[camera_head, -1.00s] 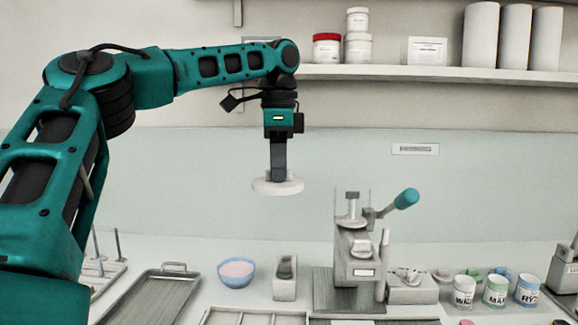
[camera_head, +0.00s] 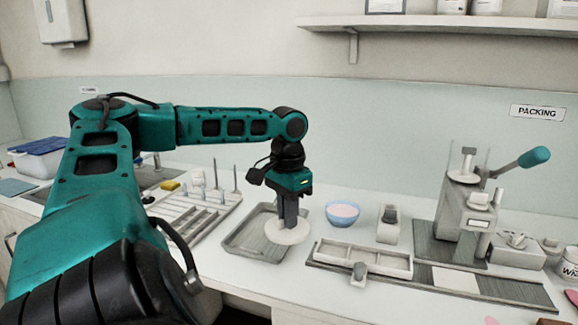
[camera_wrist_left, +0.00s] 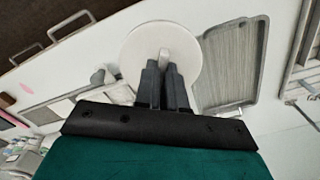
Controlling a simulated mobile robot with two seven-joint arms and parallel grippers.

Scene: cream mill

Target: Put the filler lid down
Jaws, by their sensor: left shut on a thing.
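The filler lid (camera_head: 287,232) is a pale round disc with a small upright knob. My left gripper (camera_head: 288,222) points down and is shut on its knob. In the head view the lid shows over the right part of a grey metal tray (camera_head: 246,246). In the left wrist view the lid (camera_wrist_left: 135,52) is flat below the fingers (camera_wrist_left: 164,75), and the tray (camera_wrist_left: 232,75) lies beside it. I cannot tell whether the lid touches anything below. The filler (camera_head: 462,215), with a teal-handled lever, stands at the right. My right gripper is not in view.
A long white mould (camera_head: 362,259) lies in front on a dark board. A drying rack with pegs (camera_head: 200,212) is left of the tray. Some white counter is clear around the bowl.

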